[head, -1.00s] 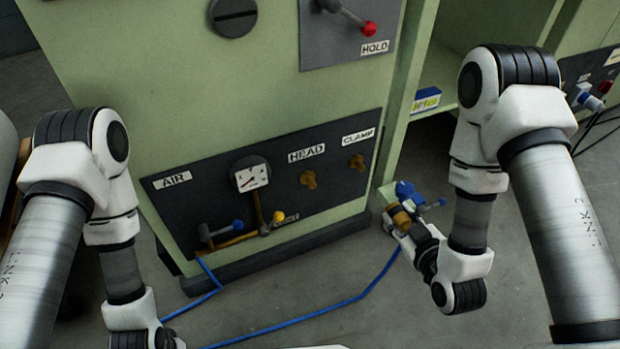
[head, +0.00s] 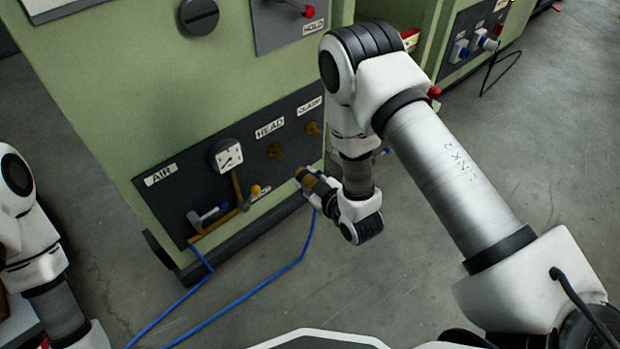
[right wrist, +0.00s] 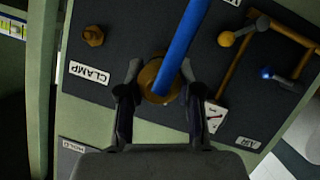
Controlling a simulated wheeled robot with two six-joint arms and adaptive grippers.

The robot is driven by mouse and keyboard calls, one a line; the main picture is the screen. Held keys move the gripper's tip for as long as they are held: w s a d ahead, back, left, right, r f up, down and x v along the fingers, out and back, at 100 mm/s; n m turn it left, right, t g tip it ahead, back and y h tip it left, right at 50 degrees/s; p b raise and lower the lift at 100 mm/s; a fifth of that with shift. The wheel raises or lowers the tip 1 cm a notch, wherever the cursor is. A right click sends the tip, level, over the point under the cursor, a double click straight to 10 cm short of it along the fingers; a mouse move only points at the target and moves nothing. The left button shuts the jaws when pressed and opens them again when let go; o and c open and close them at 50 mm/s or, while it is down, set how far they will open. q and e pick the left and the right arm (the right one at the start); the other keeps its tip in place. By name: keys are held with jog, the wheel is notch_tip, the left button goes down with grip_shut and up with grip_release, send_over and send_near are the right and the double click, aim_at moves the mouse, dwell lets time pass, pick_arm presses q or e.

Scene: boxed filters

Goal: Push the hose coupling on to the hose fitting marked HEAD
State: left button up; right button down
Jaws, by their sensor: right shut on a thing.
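The HEAD fitting (head: 275,151) is a brass stub below the HEAD label (head: 269,129) on the dark panel (head: 160,200). The hose coupling is brass, with the blue hose (right wrist: 182,40) running from it. My right gripper (head: 308,181) is shut on the coupling (right wrist: 152,84), whose round end shows between the fingers in the right wrist view. In the head view the coupling is below and right of the HEAD fitting, apart from it. In the right wrist view the HEAD fitting is hidden, seemingly behind the coupling. My left gripper is out of view; only its arm shows at the left.
The CLAMP fitting (head: 312,128) is up and right of HEAD; it also shows in the right wrist view (right wrist: 93,36). A gauge (head: 227,156) and AIR valve pipework (head: 228,215) are to the left. The hose (head: 255,284) trails along the floor.

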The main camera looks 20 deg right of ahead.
aim_at(298, 170)
jog(key=shift+r+p, duration=0.15)
jog(key=shift+p, duration=0.2)
jog(key=shift+w+a, duration=0.15)
jog(key=shift+w, duration=0.2)
jog(key=shift+w+a, duration=0.3)
jog(key=shift+w, duration=0.5)
jog(key=shift+w+a, duration=0.25)
jog(key=shift+w, duration=0.55)
jog(key=shift+w+a, duration=0.3)
jog(key=shift+w, duration=0.5)
jog(key=shift+p, duration=0.35)
